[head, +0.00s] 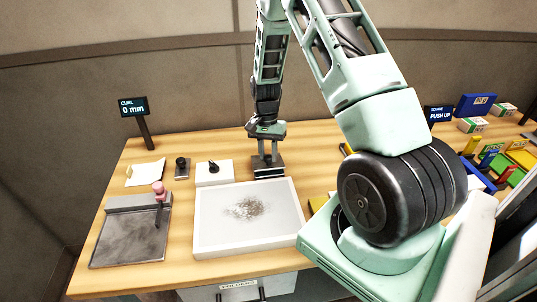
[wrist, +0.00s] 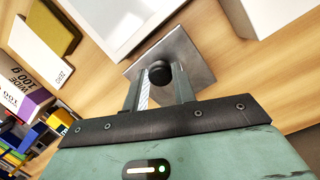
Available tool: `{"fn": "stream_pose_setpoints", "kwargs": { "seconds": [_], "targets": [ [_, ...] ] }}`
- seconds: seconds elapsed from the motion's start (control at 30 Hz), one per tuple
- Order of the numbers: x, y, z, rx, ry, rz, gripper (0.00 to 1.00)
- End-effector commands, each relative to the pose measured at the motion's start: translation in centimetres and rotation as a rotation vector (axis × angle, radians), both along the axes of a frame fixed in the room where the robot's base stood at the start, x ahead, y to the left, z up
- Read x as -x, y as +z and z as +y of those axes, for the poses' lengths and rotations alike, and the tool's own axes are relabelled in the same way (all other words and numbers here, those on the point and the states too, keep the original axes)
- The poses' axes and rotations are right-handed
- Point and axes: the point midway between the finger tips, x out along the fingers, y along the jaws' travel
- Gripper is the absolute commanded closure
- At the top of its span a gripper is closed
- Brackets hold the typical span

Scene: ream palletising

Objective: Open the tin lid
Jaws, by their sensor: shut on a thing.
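The tin (head: 268,172) is a low grey metal box at the back middle of the table in the head view, behind the white tray. In the wrist view its lid (wrist: 196,60) is a square grey metal plate with a round black knob (wrist: 159,72) on top. My gripper (head: 265,153) points down over the tin, and in the wrist view its fingers (wrist: 159,88) stand on either side of the knob, shut on it. I cannot tell whether the lid is seated or raised. The inside of the tin is hidden.
A white tray (head: 200,235) with dark grains lies just in front. A white block (head: 214,174) with a black piece and a small dark jar (head: 181,168) stand left. A dark slab (head: 125,240) with a pink-handled tool lies front left. Coloured boxes (head: 476,104) crowd the right.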

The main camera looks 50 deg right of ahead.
Motion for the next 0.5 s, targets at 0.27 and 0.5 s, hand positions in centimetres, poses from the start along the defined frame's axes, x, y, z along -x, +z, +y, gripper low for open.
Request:
{"fn": "stream_pose_setpoints", "kwargs": {
  "seconds": [0.27, 0.5],
  "targets": [
    [-1.8, 1.5, -1.4, -0.153, -0.001, 0.204, 1.0],
    [-3.4, 2.4, -2.6, -0.189, 0.0, 0.249, 1.0]
  ]
}}
